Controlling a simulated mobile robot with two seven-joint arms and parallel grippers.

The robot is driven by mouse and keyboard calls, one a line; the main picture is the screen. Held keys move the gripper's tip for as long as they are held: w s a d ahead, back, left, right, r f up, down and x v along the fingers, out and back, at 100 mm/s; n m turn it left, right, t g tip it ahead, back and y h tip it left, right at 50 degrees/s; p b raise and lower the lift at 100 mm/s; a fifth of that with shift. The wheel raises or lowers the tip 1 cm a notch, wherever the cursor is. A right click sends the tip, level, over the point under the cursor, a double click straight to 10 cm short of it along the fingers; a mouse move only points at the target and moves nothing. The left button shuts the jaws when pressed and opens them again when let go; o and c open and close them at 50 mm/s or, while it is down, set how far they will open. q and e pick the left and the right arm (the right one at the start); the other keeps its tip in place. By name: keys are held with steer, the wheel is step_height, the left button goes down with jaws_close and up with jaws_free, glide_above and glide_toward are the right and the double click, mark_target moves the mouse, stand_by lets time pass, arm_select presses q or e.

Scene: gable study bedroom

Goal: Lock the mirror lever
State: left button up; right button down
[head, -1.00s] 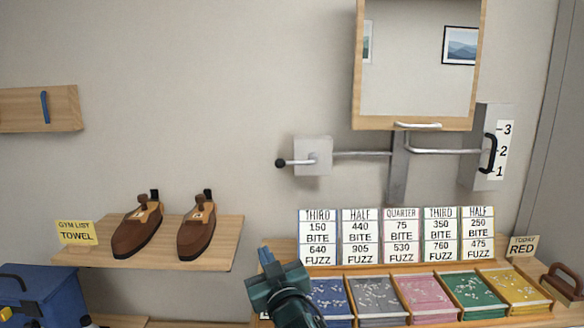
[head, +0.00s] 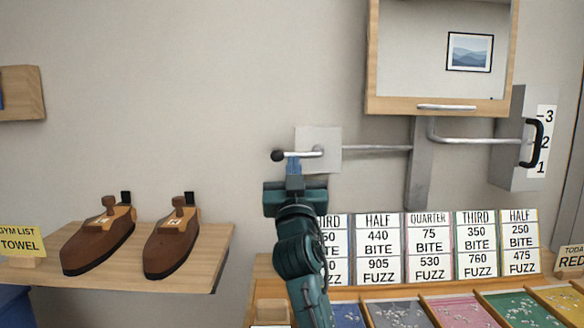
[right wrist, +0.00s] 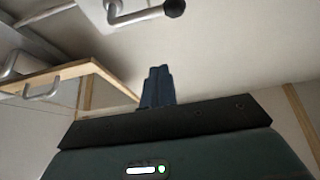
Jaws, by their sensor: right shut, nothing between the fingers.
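The mirror lever (head: 300,154) is a short metal bar with a black ball knob (head: 278,155) at its left end. It lies about level in front of a grey plate (head: 331,145) on the wall. A metal rod runs right from the plate to the mirror's post. My right gripper (head: 293,165) is shut and empty, its blue fingertips just below the lever near the knob. Whether they touch the bar is not clear. In the right wrist view, the lever (right wrist: 138,15) shows above and beyond the shut fingers (right wrist: 158,86). My left gripper is out of view.
The wood-framed mirror (head: 440,50) hangs upper right, beside a bracket with a black handle (head: 532,143) and a 1-2-3 scale. Price cards (head: 429,247) and coloured trays stand below. A shelf (head: 205,250) with wooden shoe forms is at left.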

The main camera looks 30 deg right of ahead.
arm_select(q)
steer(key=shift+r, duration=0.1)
arm_select(e)
steer(key=shift+r, duration=0.15)
steer(key=p+x, duration=0.2)
steer(key=x, duration=0.8)
arm_select(q)
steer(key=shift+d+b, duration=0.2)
steer(key=shift+b, duration=0.25)
arm_select(e)
steer(key=f, duration=0.4)
steer(key=shift+w+d+f, duration=0.15)
steer(key=shift+w+d, duration=0.1)
steer(key=shift+w, duration=0.05)
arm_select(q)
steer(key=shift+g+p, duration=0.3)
arm_select(e)
steer(key=shift+f+n+y, duration=0.1)
steer(key=shift+n+y, duration=0.3)
steer(key=shift+n, duration=0.1)
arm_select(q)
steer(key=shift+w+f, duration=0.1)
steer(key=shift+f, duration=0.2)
arm_select(e)
steer(key=shift+f+n, duration=0.15)
steer(key=shift+n, duration=0.25)
